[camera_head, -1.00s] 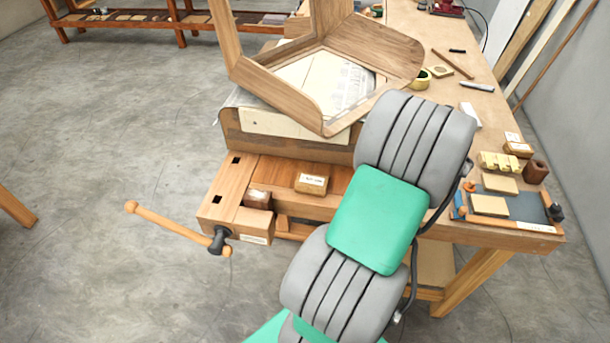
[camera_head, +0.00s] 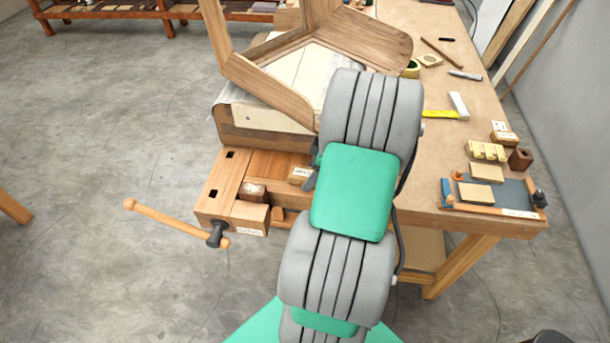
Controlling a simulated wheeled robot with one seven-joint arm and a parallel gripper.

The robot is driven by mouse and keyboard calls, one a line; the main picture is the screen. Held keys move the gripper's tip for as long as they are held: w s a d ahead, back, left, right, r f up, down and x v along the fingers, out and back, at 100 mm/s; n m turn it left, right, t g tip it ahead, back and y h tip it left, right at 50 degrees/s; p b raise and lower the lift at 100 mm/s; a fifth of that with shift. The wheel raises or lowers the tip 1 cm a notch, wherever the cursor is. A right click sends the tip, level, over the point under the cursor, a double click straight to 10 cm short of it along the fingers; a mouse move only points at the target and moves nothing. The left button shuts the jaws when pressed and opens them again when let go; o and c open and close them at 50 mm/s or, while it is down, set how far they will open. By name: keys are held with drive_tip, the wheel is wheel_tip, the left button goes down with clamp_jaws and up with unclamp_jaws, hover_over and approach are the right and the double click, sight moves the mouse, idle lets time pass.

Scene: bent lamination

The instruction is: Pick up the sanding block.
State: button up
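A light wooden block with a white label (camera_head: 299,175), which may be the sanding block, lies on the bench beside the vise. My arm partly hides it in the head view. A darker brown block with a label (camera_head: 253,192) sits at the vise jaw. Several tan blocks lie at the right of the bench, one (camera_head: 476,193) on a dark sheet. I cannot tell for certain which is the sanding block. A small dark part, probably of my gripper (camera_head: 311,181), shows at the left edge of my arm beside the light block. Its fingers are hidden.
A bent wooden frame (camera_head: 262,88) stands on a form at the back left. The wooden vise (camera_head: 230,190) has a long handle sticking out left. A yellow-and-silver square (camera_head: 447,112), tape and pencil lie on the bench (camera_head: 450,90). A wall is at right.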

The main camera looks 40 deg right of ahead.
drive_tip(key=c, duration=1.3)
drive_tip(key=shift+c, duration=0.2)
drive_tip(key=shift+d+b, duration=0.1)
drive_tip(key=shift+b, duration=0.25)
drive_tip(key=shift+r, duration=0.25)
drive_tip(key=s+a+b, duration=0.3)
drive_tip(key=s+a, duration=0.8)
drive_tip(key=a, duration=0.3)
drive_tip(key=shift+a, duration=0.2)
